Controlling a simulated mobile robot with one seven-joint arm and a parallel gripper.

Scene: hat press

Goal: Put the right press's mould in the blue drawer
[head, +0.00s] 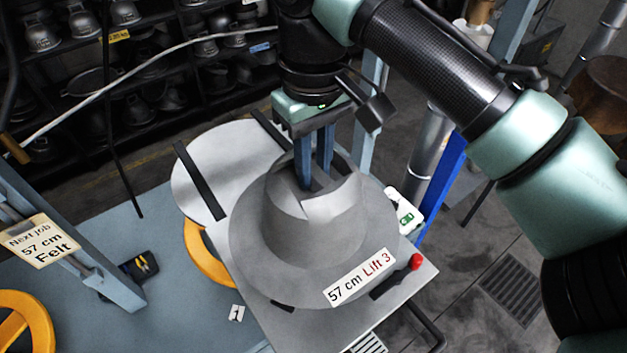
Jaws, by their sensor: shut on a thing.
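The mould (270,243) is a grey metal hat shape with a wide brim and a label reading "57 cm Lift 3". It is in the middle of the head view, over the press's flat plate (415,283). I cannot tell whether it rests on the plate or hangs just above it. My gripper (315,185) comes down from above, with its blue fingers shut on the mould at the recess in its crown. The fingertips are partly hidden in the recess. No blue drawer is clearly seen.
A round plate (205,190) with dark bars lies behind left of the mould. A blue upright panel (440,185) stands to the right. A yellow handwheel (25,318) and a "Next job 57 cm Felt" sign (40,241) are at left. Shelves of moulds (130,60) stand behind.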

